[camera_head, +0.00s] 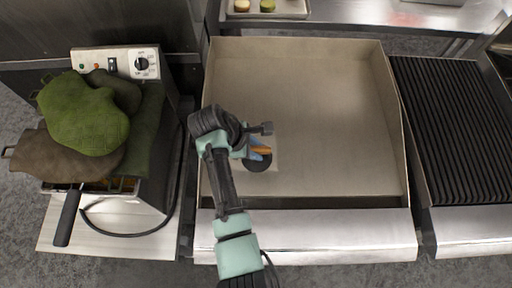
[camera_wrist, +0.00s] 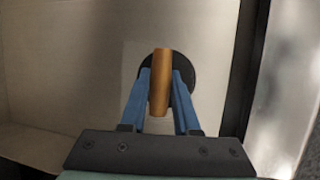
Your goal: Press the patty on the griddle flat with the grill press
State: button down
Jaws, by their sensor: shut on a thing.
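The grill press (camera_head: 258,164) is a black round disc with a wooden handle, at the left front of the griddle (camera_head: 320,110). My gripper (camera_head: 259,150) is shut on that handle, with one blue finger on each side of it. The wrist view shows the press (camera_wrist: 187,68) below the fingers, with the orange-brown handle standing between them. The disc looks to be on or just above the griddle plate; I cannot tell which. No patty shows in either view; the disc and my gripper cover that spot.
Raised walls (camera_head: 393,110) bound the griddle at the back and sides. A fryer with green and brown oven mitts (camera_head: 85,115) stands at left, and a ribbed grill (camera_head: 455,120) at right. A tray with small round items (camera_head: 268,10) is behind. The griddle's middle and right are clear.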

jog(key=shift+s+f, duration=0.15)
jog(key=shift+s, duration=0.05)
dwell(0.3)
jog(key=r+p, duration=0.4)
jog(key=p, duration=0.1)
jog(key=shift+w+r, duration=0.25)
jog(key=shift+r, duration=0.05)
notch_tip(320, 180, up, 5)
jog(key=p, duration=0.5)
jog(key=shift+f, duration=0.15)
